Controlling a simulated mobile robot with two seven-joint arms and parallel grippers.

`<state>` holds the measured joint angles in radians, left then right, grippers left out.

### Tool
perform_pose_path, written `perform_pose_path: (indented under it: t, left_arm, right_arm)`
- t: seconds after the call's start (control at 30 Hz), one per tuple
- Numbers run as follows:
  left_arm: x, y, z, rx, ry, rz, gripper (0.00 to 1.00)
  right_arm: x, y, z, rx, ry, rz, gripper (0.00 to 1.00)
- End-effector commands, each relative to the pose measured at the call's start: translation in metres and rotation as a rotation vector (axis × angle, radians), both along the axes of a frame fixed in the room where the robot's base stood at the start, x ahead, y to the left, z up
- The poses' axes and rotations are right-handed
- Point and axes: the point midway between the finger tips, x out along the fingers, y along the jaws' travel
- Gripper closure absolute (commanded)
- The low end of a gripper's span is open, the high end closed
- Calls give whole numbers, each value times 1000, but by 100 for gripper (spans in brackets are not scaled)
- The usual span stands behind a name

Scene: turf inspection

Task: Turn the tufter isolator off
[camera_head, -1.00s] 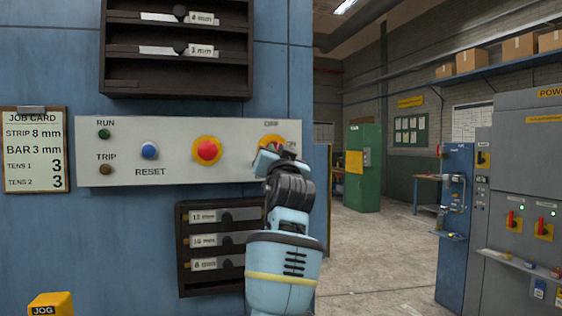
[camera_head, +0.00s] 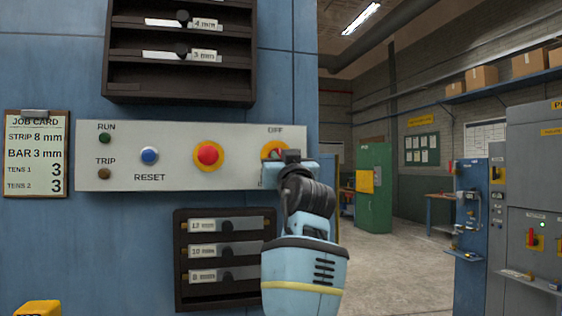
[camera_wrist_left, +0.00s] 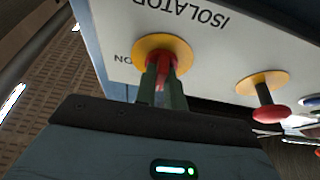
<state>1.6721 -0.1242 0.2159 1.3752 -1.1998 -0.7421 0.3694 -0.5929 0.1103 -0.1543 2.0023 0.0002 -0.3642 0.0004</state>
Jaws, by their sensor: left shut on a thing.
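The isolator is a red handle on a round yellow plate (camera_head: 273,149) at the right end of the pale control panel (camera_head: 110,180). Its label above reads like OFF. My left gripper (camera_head: 287,160) is in front of it and hides most of it in the head view. In the left wrist view the two fingers of my left gripper (camera_wrist_left: 162,88) are shut on the red isolator handle (camera_wrist_left: 160,66). The yellow plate (camera_wrist_left: 180,48) is behind, with ISOLATOR and ON printed upside down nearby. My right gripper is not in view.
A red stop button (camera_head: 208,154), a blue RESET button (camera_head: 149,155) and RUN and TRIP lamps share the panel. Dark racks hang above (camera_head: 180,95) and below (camera_head: 183,285). A job card (camera_head: 36,160) hangs left. Open floor lies to the right, before a green cabinet (camera_head: 374,190).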

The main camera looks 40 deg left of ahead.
Motion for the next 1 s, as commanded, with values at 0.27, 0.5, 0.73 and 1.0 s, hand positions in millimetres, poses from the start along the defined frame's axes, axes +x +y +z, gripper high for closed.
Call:
perform_pose_path:
  t: [0.27, 0.5, 0.73, 1.0]
  left_arm:
    - [0, 0, 0, -2, 1, 0, 73]
    - [0, 0, 0, -1, 1, 0, 67]
    - [-4, -7, -5, -2, 1, -2, 67]
    - [-27, -35, -22, -1, 1, -3, 67]
  right_arm:
    - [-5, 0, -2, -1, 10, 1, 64]
    - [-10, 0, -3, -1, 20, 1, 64]
    - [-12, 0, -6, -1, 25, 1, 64]
    - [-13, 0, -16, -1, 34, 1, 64]
